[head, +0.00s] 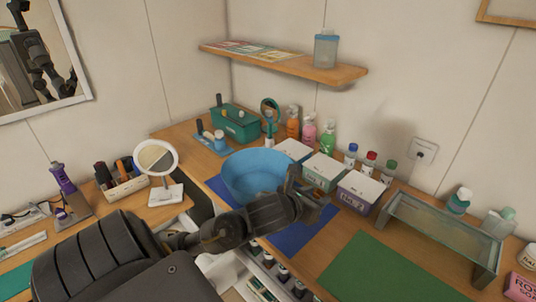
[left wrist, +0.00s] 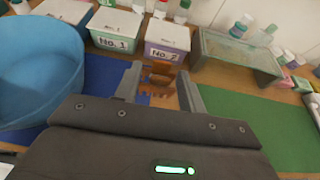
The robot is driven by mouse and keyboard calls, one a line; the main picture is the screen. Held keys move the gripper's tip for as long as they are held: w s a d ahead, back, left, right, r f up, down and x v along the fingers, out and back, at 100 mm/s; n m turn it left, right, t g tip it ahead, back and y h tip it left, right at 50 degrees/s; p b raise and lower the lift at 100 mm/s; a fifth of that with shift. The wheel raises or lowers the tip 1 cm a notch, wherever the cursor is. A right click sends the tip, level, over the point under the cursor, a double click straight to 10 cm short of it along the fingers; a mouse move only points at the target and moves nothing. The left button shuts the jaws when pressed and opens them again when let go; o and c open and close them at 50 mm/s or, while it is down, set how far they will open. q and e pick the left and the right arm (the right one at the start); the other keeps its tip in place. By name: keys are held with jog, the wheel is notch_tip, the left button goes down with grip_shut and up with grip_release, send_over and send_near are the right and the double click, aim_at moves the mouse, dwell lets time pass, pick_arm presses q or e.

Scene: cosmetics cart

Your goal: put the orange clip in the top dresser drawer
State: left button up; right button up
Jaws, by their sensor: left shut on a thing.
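My left gripper (head: 312,196) is above the blue mat, just right of the blue basin. In the left wrist view its two fingers (left wrist: 160,92) are closed on the orange-brown clip (left wrist: 160,82), which shows between them with its toothed parts. In the head view the clip is hidden or too small to make out. I cannot clearly pick out the top dresser drawer in either view. My right gripper is not in view.
A blue basin (head: 258,171) stands left of the gripper. Lidded boxes, including a purple-fronted one (head: 360,192), stand behind it. A glass-topped stand (head: 440,232) is at right, beside a clear green mat (head: 385,272). A round mirror (head: 157,160) stands at left.

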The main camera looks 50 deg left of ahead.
pick_arm(q)
jog(key=s+a+f+p, duration=0.1)
jog(key=s+a+p, duration=0.4)
jog(key=s, duration=0.6)
jog(key=shift+a+f, duration=0.25)
jog(key=shift+a, duration=0.65)
jog(key=b+x, duration=0.2)
jog(key=b, duration=0.1)
jog(key=b+x, duration=0.5)
jog(key=b, duration=0.1)
jog(key=shift+w+f, duration=0.25)
jog(key=shift+f, duration=0.2)
grip_shut()
jog(key=w+f, duration=0.2)
jog(key=w, duration=0.1)
jog(key=w+f, duration=0.3)
jog(key=shift+w+a+f, duration=0.15)
jog(key=shift+w+f, duration=0.05)
jog(key=shift+f, duration=0.05)
jog(key=shift+w+f, duration=0.25)
jog(key=shift+f, duration=0.15)
notch_tip(320, 180, down, 3)
jog(key=shift+w+f, duration=0.1)
jog(key=shift+w, duration=0.05)
jog(key=o, duration=1.1)
grip_release()
